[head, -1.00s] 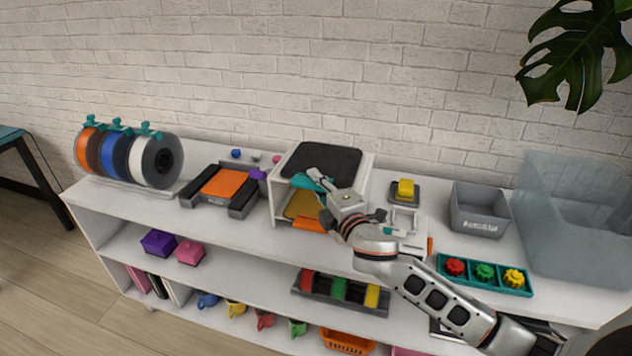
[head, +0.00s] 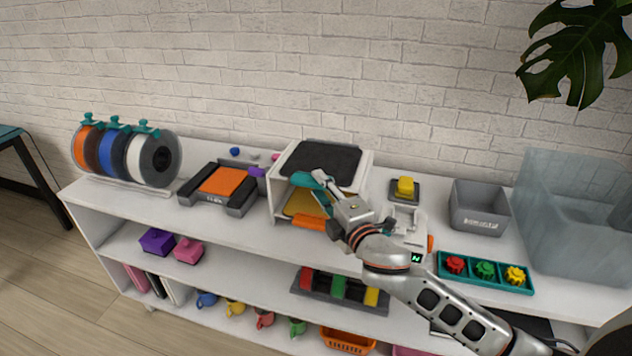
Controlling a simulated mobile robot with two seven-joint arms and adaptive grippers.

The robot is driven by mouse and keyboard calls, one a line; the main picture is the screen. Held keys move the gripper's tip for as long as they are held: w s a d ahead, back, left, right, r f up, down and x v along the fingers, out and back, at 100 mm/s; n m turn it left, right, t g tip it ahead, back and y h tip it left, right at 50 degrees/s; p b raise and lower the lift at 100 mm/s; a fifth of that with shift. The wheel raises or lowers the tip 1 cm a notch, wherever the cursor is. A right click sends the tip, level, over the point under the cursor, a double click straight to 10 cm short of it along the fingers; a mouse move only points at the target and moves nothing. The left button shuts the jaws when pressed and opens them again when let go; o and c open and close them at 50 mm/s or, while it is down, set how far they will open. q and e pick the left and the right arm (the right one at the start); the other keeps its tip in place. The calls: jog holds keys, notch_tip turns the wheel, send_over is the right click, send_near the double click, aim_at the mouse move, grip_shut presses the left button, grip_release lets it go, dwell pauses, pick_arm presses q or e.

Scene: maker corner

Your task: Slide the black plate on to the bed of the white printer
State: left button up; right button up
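The white printer (head: 367,180) is a boxy frame with an open front, standing on the shelf top in the middle of the head view. A black flat panel (head: 322,159) lies across its top; I cannot tell whether it is the black plate or the printer's lid. Inside are a yellow-orange surface (head: 299,204) and a teal part (head: 304,180), with an orange piece (head: 308,222) at the front edge. My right gripper (head: 321,187) is at the printer's open front, covering part of the inside. Its finger gap is unclear. My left gripper is out of view.
A dark printer with an orange plate (head: 220,181) stands to the left, beyond it a spool rack (head: 131,185). To the right are a yellow block (head: 405,186), a grey bin (head: 478,222), a teal tray of knobs (head: 442,267) and a clear bin (head: 570,220).

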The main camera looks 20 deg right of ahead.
jog(key=s+f+m+g, duration=0.7)
jog(key=s+f+m, duration=0.8)
jog(key=s+f, duration=1.5)
notch_tip(320, 180, down, 4)
jog(key=shift+a+r+m, duration=0.1)
jog(key=shift+a+m, duration=0.15)
jog(key=shift+m, duration=0.05)
jog(key=shift+s, duration=0.1)
